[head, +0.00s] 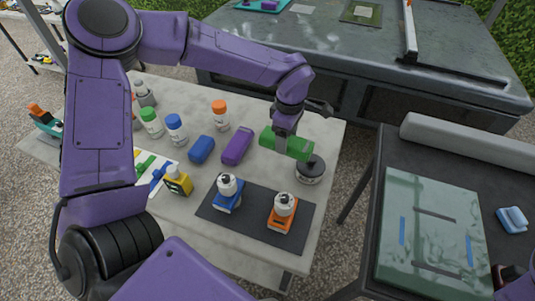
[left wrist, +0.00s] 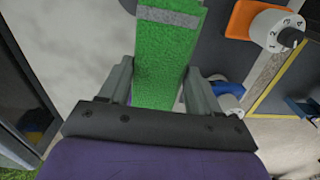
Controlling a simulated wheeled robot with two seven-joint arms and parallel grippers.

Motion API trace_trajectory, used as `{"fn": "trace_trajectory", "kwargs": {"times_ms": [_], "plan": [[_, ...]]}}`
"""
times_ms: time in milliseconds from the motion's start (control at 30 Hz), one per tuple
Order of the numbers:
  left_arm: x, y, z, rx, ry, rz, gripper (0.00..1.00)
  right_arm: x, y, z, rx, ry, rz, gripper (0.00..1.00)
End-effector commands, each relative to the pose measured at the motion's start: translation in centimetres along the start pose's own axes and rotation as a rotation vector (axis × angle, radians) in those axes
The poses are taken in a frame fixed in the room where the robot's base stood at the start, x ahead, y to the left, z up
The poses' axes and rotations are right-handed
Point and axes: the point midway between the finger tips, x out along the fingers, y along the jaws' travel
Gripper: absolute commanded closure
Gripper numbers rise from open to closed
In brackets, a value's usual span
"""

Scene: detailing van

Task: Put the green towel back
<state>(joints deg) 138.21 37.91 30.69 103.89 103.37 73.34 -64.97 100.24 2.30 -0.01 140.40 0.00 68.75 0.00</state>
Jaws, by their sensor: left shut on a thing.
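The green towel (head: 296,149) is a rolled bundle near the right side of the pale table (head: 315,129) in the head view. My left gripper (head: 287,138) comes down on it from above and is shut on it. In the left wrist view the green towel (left wrist: 168,55), with a grey band, runs between the fingers of my left gripper (left wrist: 157,85). I cannot tell whether its underside touches the table. A purple rolled towel (head: 237,146) and a blue rolled towel (head: 201,149) lie to its left. My right gripper may be the dark, partly cut-off shape at the lower right edge.
A black round tin (head: 310,169) stands close to the green towel's right end. A dark mat (head: 253,227) holds a blue polisher (head: 228,194) and an orange polisher (head: 282,213). Several bottles, including an orange-capped one (head: 220,115), stand behind. A dark side table (head: 390,180) stands right.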

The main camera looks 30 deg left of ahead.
Motion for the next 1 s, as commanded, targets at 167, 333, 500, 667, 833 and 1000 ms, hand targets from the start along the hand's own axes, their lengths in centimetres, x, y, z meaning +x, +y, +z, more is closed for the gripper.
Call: {"fn": "trace_trajectory", "kwargs": {"times_ms": [167, 333, 500, 667, 833, 1000], "plan": [[0.6, 1.0, -1.9, -0.672, -0.001, 0.002, 0.71, 0.7, -0.1, 0.3, 0.0, 0.001, -0.001, 0.57], [1.0, 1.8, -3.8, -1.324, -0.002, 0.002, 0.71, 1.2, -0.1, 0.5, 0.0, 0.001, -0.001, 0.57], [1.4, 2.5, -5.5, -1.934, -0.007, 0.001, 0.71, 1.6, -0.2, 0.6, 0.0, 0.001, -0.001, 0.57], [1.5, 2.9, -6.7, -2.318, -0.009, 0.0, 0.71, 1.9, -0.2, 0.7, 0.0, 0.001, -0.001, 0.57], [2.8, 2.9, -7.0, -2.455, -0.004, 0.0, 0.71, 1.6, -0.2, 0.6, 0.0, 0.001, -0.001, 0.57], [6.5, 2.9, -7.0, -2.457, -0.004, -0.001, 0.71, 1.0, -0.1, 0.4, 0.0, 0.001, -0.001, 0.57]]}}
